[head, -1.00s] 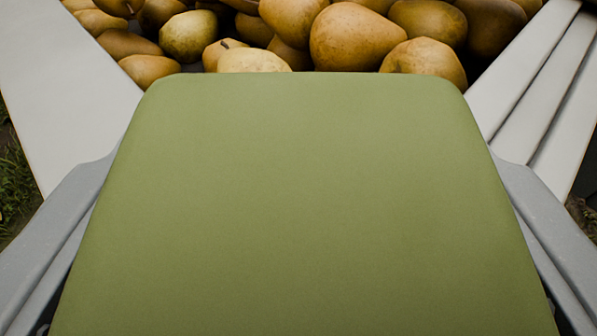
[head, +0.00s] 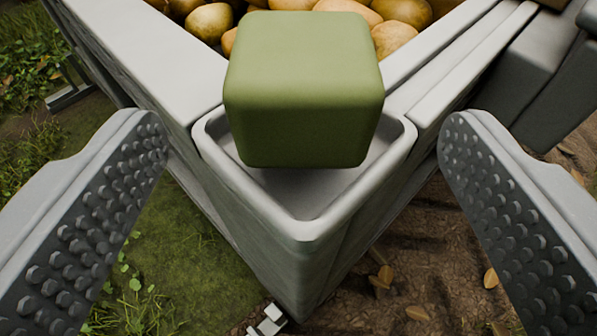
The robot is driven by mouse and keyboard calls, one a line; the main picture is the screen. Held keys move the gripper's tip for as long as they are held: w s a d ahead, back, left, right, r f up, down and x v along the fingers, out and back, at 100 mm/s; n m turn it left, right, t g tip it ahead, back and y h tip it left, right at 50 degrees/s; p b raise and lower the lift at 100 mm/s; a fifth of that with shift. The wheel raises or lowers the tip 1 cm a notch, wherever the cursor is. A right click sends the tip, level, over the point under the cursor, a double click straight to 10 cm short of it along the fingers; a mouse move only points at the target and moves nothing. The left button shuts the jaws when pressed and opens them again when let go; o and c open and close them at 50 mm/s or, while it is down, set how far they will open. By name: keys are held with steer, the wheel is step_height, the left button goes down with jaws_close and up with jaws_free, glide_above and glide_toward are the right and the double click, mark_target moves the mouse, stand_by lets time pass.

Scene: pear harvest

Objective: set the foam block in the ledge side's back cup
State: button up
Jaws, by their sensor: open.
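The green foam block (head: 303,90) sits in a pale corner cup (head: 305,228) of the crate, in the middle of the head view. It covers the cup's back part and stands well above the rim; whether it rests flat on the floor of the cup is hidden. The cup's front floor shows bare. My gripper (head: 302,140) is open, its two studded fingers wide apart to the left and right of the cup. Neither finger touches the block.
The crate (head: 145,60) holds several brown-yellow pears (head: 345,12) behind the block. Grass (head: 170,265) lies at the lower left, and bare soil with fallen leaves (head: 415,313) at the lower right. A dark grey structure (head: 525,75) stands close by at the upper right.

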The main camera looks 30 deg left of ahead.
steer(key=shift+v, duration=1.35)
steer(key=w+d+r+t+h, duration=0.1)
steer(key=w+d+r+h, duration=0.15)
steer(key=r, duration=0.55)
steer(key=w+d+r+h, duration=0.1)
steer(key=w+r, duration=0.3)
steer(key=r, duration=0.5)
steer(key=w+d+r+t+h, duration=0.1)
steer(key=w+d+r+h, duration=0.15)
steer(key=r, duration=0.55)
steer(key=s+a+r+m+h, duration=0.1)
steer(key=s+r+m, duration=0.1)
steer(key=r, duration=0.8)
steer(key=s+a+r+m+h, duration=0.1)
steer(key=s+r+h, duration=0.1)
steer(key=r, duration=0.8)
steer(key=s+a+r+m+y, duration=0.1)
steer(key=s+a+r, duration=0.2)
steer(key=s+r, duration=0.7)
steer(key=s+a+r+m+y, duration=0.1)
steer(key=s+a+r, duration=0.3)
steer(key=s+r, duration=0.7)
steer(key=shift+a+r, duration=0.3)
steer(key=shift+r, duration=0.05)
